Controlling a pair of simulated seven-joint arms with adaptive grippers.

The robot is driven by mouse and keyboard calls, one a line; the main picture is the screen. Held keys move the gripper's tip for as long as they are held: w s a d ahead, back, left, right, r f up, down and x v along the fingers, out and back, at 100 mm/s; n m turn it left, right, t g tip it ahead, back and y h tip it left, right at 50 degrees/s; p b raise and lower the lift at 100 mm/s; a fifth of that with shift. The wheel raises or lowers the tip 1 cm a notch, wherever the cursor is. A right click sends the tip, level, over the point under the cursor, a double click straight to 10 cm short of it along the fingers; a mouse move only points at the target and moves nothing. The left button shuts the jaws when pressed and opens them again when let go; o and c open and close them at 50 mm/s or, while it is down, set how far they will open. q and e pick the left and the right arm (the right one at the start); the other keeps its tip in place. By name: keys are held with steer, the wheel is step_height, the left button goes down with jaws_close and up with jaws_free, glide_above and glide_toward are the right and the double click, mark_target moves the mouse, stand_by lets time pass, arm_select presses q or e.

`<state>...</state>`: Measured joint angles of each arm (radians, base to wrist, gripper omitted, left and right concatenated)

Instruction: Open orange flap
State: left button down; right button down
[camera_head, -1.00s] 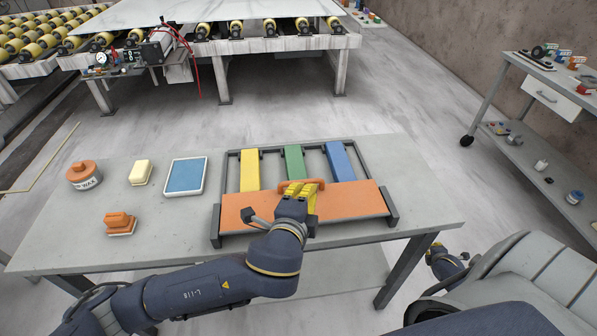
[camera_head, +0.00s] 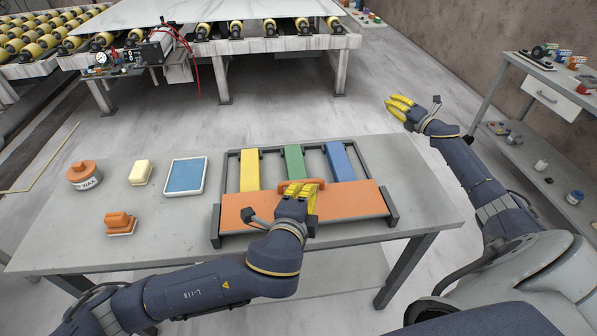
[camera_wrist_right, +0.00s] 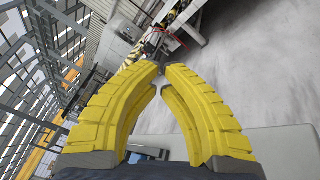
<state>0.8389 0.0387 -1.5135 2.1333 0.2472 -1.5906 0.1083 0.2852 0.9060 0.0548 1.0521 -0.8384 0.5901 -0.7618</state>
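The orange flap (camera_head: 350,201) is a wide flat panel at the front of a dark grey frame (camera_head: 216,226) on the table. It lies flat across the frame, and its orange handle (camera_head: 315,182) stands at the middle of its far edge. My left gripper (camera_head: 300,189) reaches over the flap, with its yellow fingers at the handle, partly covering it. Whether they are closed around it cannot be told. My right gripper (camera_head: 390,104) is raised beyond the table's right side, away from the flap. The right wrist view shows its fingertips (camera_wrist_right: 162,67) almost meeting, with nothing between them.
Yellow (camera_head: 250,169), green (camera_head: 294,161) and blue (camera_head: 340,161) bars lie in the frame behind the flap. A wax tin (camera_head: 83,176), a yellow block (camera_head: 141,172), a blue pad (camera_head: 185,175) and an orange-handled brush (camera_head: 119,223) lie on the table's left side.

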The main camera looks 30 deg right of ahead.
steer(key=w+a+r+n+g+y, duration=0.2)
steer(key=a+r+n+g+y, duration=0.15)
steer(key=a+n, duration=0.6)
steer(key=w+a+r+n+g+y, duration=0.25)
steer(key=a+n+y, duration=0.25)
steer(key=a, duration=1)
steer(key=w+a+r+n+g+y, duration=0.1)
steer(key=a+r+n+g+y, duration=0.45)
steer(key=a, duration=0.75)
steer(key=s+a+n+g+h, duration=0.2)
steer(key=s+a+n+g, duration=0.1)
steer(key=a+n, duration=0.5)
steer(key=n+g+h, duration=0.7)
steer(key=n+h, duration=0.5)
steer(key=n, duration=0.3)
glide_above(297, 181)
steer(key=shift+t, duration=0.25)
step_height(297, 181, down, 8)
steer(key=shift+f, duration=0.2)
steer(key=shift+s+a+f, duration=0.1)
steer(key=shift+s+a, duration=0.15)
steer(key=shift+s, duration=0.4)
steer(key=shift+s+a, duration=0.3)
steer(key=shift+s, duration=0.3)
steer(key=shift+s+a+f, duration=0.1)
steer(key=shift+s+a, duration=0.15)
steer(key=shift+s, duration=0.4)
